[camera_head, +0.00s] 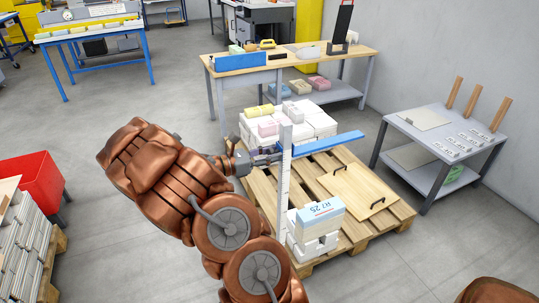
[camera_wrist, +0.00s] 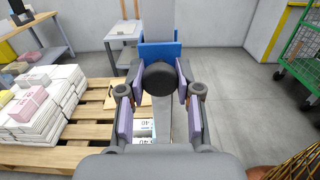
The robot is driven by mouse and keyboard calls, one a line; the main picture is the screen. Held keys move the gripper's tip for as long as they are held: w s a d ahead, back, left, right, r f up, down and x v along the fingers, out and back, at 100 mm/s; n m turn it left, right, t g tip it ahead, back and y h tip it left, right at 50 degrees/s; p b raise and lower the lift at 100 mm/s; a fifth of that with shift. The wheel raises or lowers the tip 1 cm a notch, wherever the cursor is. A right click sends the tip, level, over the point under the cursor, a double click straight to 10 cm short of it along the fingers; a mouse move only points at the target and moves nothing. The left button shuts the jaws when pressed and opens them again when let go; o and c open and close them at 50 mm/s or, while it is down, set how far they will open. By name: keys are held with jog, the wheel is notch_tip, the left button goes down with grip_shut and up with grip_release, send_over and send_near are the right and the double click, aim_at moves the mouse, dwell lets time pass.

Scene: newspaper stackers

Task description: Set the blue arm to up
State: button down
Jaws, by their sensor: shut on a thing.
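The blue arm (camera_head: 328,143) is a long flat bar sticking out sideways, roughly level, from a white upright post (camera_head: 284,190). In the wrist view the blue arm (camera_wrist: 148,55) shows behind a dark round knob (camera_wrist: 159,77). My gripper (camera_head: 270,155) reaches the post from the left at the height of the bar. In the wrist view my gripper (camera_wrist: 160,90) has its purple-padded fingers on both sides of the knob and is shut on it. The knob is hidden in the head view.
The post stands at a wooden pallet (camera_head: 375,232) with white paper stacks (camera_head: 315,120), a wooden board with handles (camera_head: 358,190) and a labelled bundle (camera_head: 318,216). A workbench (camera_head: 300,61) stands behind, and a grey cart (camera_head: 440,140) at right. Open floor lies at left.

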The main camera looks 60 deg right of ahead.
jog(key=shift+s+d+r, duration=0.15)
jog(key=shift+r, duration=0.25)
jog(key=c, duration=1.1)
grip_release()
jog(key=shift+c, duration=0.2)
jog(key=o, duration=0.4)
jog(key=shift+f, duration=0.1)
jog(key=shift+f, duration=0.1)
jog(key=shift+w+a, duration=0.45)
jog(key=shift+a, duration=0.1)
jog(key=v, duration=1)
jog(key=shift+w+a, duration=0.2)
jog(key=shift+a, duration=0.1)
